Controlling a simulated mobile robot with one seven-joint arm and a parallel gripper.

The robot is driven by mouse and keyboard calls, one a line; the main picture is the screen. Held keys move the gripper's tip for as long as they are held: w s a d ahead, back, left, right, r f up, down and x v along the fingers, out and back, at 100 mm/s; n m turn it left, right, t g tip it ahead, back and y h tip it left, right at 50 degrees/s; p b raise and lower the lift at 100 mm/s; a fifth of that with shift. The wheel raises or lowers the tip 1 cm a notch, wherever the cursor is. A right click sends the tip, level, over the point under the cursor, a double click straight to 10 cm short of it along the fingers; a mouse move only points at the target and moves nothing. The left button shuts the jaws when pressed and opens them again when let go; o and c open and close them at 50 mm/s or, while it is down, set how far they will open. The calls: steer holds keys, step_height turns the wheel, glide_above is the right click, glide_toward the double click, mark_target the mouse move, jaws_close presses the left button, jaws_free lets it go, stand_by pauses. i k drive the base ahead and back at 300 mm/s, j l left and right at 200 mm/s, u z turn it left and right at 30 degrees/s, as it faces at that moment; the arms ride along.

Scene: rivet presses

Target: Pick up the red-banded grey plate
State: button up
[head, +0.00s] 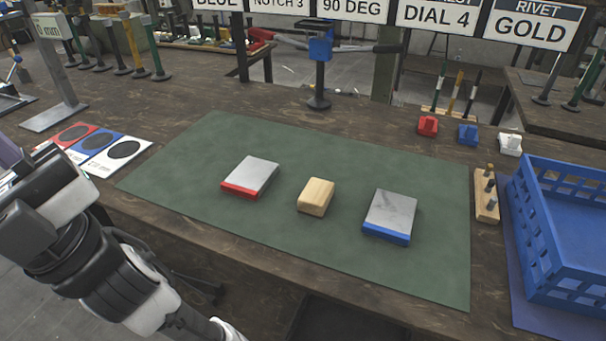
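The red-banded grey plate (252,174) lies flat on the green mat (300,257), left of its middle. Its red band is on the near edge. A wooden block (317,196) sits to its right, apart from it. A blue-banded grey plate (391,214) lies further right on the mat. My arm comes in at the lower left, and its end runs off the bottom edge of the head view. My gripper's fingers are not in view.
A blue crate (567,290) stands at the right beside a small wooden peg block (485,197). Red (428,126), blue (468,134) and white (509,144) small parts sit behind the mat. Printed cards (114,157) lie at left. A post stand (319,75) rises behind the mat.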

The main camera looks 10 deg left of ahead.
mark_target(249, 181)
steer(key=j+z, duration=0.9)
steer(key=k+j+z, duration=0.2)
steer(key=j, duration=0.2)
steer(key=k+j+z, duration=0.25)
steer(key=j, duration=0.15)
steer(key=k+j, duration=0.15)
steer(key=j, duration=0.2)
steer(key=k+j, duration=0.15)
steer(key=j, duration=0.25)
steer(key=k+j+z, duration=0.1)
steer(key=j, duration=0.25)
steer(key=k+j, duration=0.25)
steer(key=j, duration=0.15)
steer(key=k+j, duration=0.15)
steer(key=j, duration=0.2)
steer(key=i+j, duration=0.15)
steer(key=i, duration=0.25)
steer(key=i+j, duration=0.2)
steer(key=i, duration=0.2)
steer(key=l+z, duration=0.05)
